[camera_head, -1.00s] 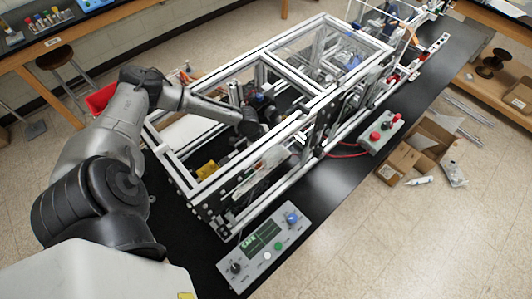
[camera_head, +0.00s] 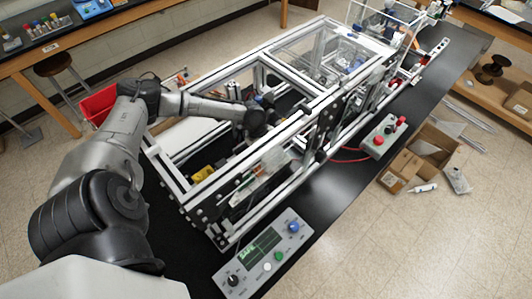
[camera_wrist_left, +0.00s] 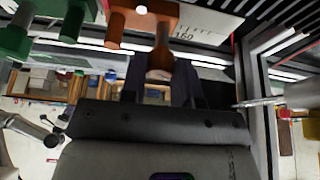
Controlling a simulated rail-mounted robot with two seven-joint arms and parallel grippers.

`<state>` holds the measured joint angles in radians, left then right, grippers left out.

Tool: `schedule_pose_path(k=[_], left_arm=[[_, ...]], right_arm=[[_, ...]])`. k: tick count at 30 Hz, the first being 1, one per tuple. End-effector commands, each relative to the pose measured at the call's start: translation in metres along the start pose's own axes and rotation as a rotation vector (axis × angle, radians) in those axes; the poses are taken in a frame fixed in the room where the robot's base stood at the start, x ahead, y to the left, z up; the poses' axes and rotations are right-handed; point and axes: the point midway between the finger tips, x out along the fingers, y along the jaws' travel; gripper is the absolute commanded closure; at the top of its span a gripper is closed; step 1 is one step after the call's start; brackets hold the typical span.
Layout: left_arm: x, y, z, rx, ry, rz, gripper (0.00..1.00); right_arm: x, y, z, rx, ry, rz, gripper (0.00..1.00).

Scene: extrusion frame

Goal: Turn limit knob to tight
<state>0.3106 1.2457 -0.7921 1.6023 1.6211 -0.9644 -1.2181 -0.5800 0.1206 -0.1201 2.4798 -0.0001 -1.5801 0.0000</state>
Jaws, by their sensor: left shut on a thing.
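My left gripper (camera_wrist_left: 158,85) reaches down into the extrusion frame. In the left wrist view its two dark fingers are shut around the lower end of an orange-brown knob-like part (camera_wrist_left: 162,45). A pale scale marked 160 (camera_wrist_left: 205,28) lies just right of this part. I cannot read a "limit" or "tight" label on it. In the head view the end of my left arm (camera_head: 256,122) is inside the frame, and the fingers and what they hold are hidden there. My right gripper is not in view.
Frame bars (camera_head: 255,75) surround my left arm closely. Green parts (camera_wrist_left: 14,40) hang beside the held one. A control panel (camera_head: 262,255) with a SAFE display and a blue knob (camera_head: 293,226) lies at the front. A box with red buttons (camera_head: 384,136) stands to the right.

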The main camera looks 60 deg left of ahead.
Motion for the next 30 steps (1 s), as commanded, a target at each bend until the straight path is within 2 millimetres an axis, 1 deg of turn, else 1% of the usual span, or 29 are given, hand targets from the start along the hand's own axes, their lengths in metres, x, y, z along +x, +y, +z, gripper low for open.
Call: schedule_pose_path(k=[14,15,21,22,23,30], left_arm=[[-0.0001,0.0000,-0.0001,0.011,-0.001,0.004,0.95],[-0.0001,0.0000,-0.0001,0.011,-0.001,0.004,0.69],[-0.0001,-0.0001,0.0000,0.010,-0.001,0.004,0.49],[-0.0001,-0.0001,0.0000,0.010,-0.001,0.004,0.46],[-0.0001,-0.0001,0.0000,0.010,-0.001,0.004,0.46],[-0.0013,-0.0002,0.0003,0.010,-0.001,0.003,0.46]], right_arm=[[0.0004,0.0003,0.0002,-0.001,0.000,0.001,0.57],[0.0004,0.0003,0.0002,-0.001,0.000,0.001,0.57],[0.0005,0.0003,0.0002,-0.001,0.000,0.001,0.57],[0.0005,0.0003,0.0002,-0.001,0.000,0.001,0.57],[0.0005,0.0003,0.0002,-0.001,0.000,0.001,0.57],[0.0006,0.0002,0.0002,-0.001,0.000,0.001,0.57]])
